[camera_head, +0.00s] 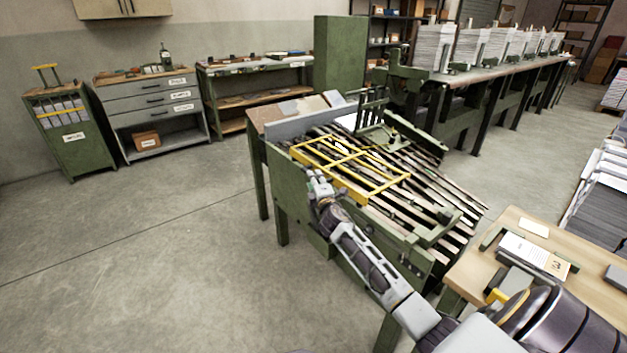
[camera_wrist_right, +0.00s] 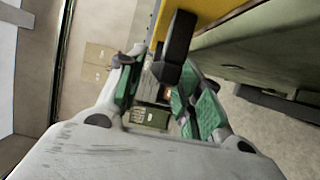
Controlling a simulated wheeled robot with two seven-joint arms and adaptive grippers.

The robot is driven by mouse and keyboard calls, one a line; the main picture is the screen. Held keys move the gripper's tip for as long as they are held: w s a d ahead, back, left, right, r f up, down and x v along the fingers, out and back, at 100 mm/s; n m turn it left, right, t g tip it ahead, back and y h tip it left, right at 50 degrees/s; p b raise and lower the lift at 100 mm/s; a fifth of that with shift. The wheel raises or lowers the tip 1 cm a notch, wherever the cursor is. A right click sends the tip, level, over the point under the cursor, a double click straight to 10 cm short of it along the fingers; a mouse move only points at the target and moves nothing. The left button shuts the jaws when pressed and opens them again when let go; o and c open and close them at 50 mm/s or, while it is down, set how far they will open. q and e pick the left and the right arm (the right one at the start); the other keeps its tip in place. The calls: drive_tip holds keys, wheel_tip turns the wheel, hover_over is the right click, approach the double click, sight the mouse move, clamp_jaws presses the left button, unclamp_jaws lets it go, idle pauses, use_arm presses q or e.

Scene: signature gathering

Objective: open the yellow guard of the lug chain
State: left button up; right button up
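The yellow guard (camera_head: 349,168) is a barred frame lying low over the dark slats of the lug chain (camera_head: 440,205) on the green machine. My right gripper (camera_head: 319,184) is at the guard's near left edge, with the arm reaching up from the lower right. In the right wrist view, a strip of the yellow guard (camera_wrist_right: 205,12) shows at the top, with a black handle (camera_wrist_right: 178,48) projecting from it. The green-padded fingers of my right gripper (camera_wrist_right: 160,78) are apart, with the handle between them in the picture. Contact cannot be made out. My left gripper is out of view.
A wooden table (camera_head: 520,225) with papers and a yellow-and-dark item stands at the right. A long bench (camera_head: 490,72) with paper stacks runs behind. Cabinets (camera_head: 160,105) line the left wall. The floor (camera_head: 150,255) left of the machine is clear.

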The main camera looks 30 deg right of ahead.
drive_tip(key=shift+x, duration=1.1)
drive_tip(key=shift+c, duration=0.2)
clamp_jaws()
